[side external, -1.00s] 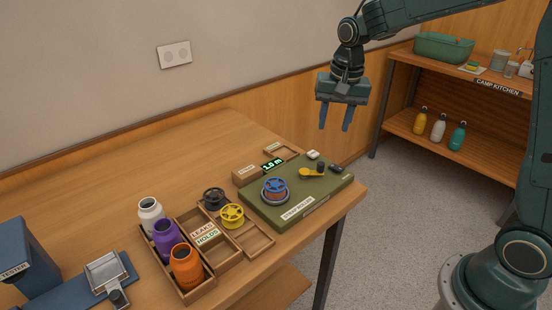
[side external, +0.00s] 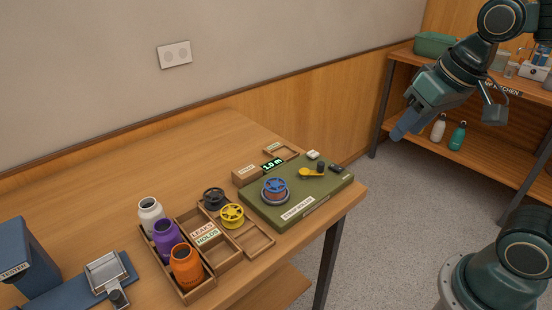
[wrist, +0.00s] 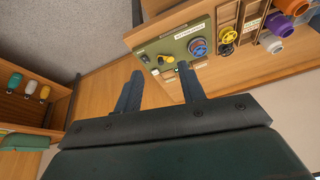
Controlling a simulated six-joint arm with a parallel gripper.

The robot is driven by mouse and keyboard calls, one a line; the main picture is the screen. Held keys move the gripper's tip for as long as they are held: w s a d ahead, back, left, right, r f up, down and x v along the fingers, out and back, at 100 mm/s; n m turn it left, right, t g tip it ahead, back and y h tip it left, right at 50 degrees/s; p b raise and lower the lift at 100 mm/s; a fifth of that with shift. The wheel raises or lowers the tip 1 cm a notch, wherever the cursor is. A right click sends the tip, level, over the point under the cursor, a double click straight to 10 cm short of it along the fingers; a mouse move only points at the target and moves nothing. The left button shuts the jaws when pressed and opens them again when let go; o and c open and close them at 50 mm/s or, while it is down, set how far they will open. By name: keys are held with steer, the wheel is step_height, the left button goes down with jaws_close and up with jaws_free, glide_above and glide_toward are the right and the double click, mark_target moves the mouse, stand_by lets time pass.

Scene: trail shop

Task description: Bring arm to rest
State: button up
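My gripper (side external: 400,131) is raised in the air right of the workbench, in front of the shelf unit, tilted with its fingers pointing down and left. In the wrist view my gripper (wrist: 160,72) shows two fingers apart with nothing between them. The side view shows the fingers nearly in line, so their gap is hidden there. My gripper touches nothing.
The wooden bench (side external: 120,170) holds a green board (side external: 265,212) with a blue-rimmed spool (side external: 275,189). A wooden tray (side external: 187,293) holds white, purple and orange bottles. A blue tester (side external: 28,262) stands at left. The shelf (side external: 492,163) is behind my gripper.

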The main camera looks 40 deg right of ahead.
steer(key=shift+s+a+f+n+t, duration=0.1)
steer(key=shift+s+f+n+t, duration=0.2)
steer(key=shift+s, duration=0.65)
steer(key=shift+s+a+f+n+t, duration=0.1)
steer(key=shift+s+n, duration=0.35)
steer(key=shift+s, duration=0.55)
steer(key=shift+s+a+f+n+t, duration=0.1)
steer(key=shift+s+f+n, duration=0.2)
steer(key=shift+s, duration=0.65)
